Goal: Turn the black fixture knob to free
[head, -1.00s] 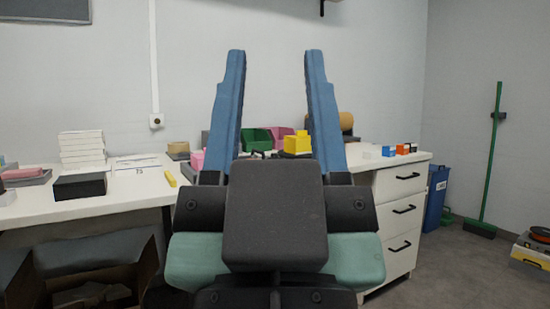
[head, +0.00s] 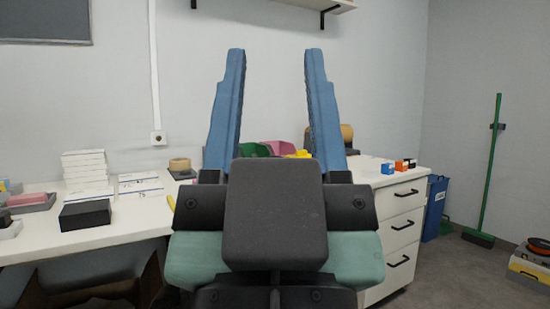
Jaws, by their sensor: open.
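My gripper (head: 276,55) is in the middle of the head view, its two blue fingers pointing up and wide apart, with nothing between them. Its dark and teal body covers the middle of the white desk. I cannot make out a black fixture knob; it may be hidden behind my gripper. A plain black box (head: 85,215) lies on the desk at left, with no knob visible on it.
The white desk (head: 130,225) runs along the wall, with a stack of white boxes (head: 85,168), a tape roll (head: 180,165) and colored bins (head: 280,148). White drawers (head: 402,225) stand at right. Beyond are a blue bin (head: 435,205) and a green broom (head: 490,165). Floor at right is partly clear.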

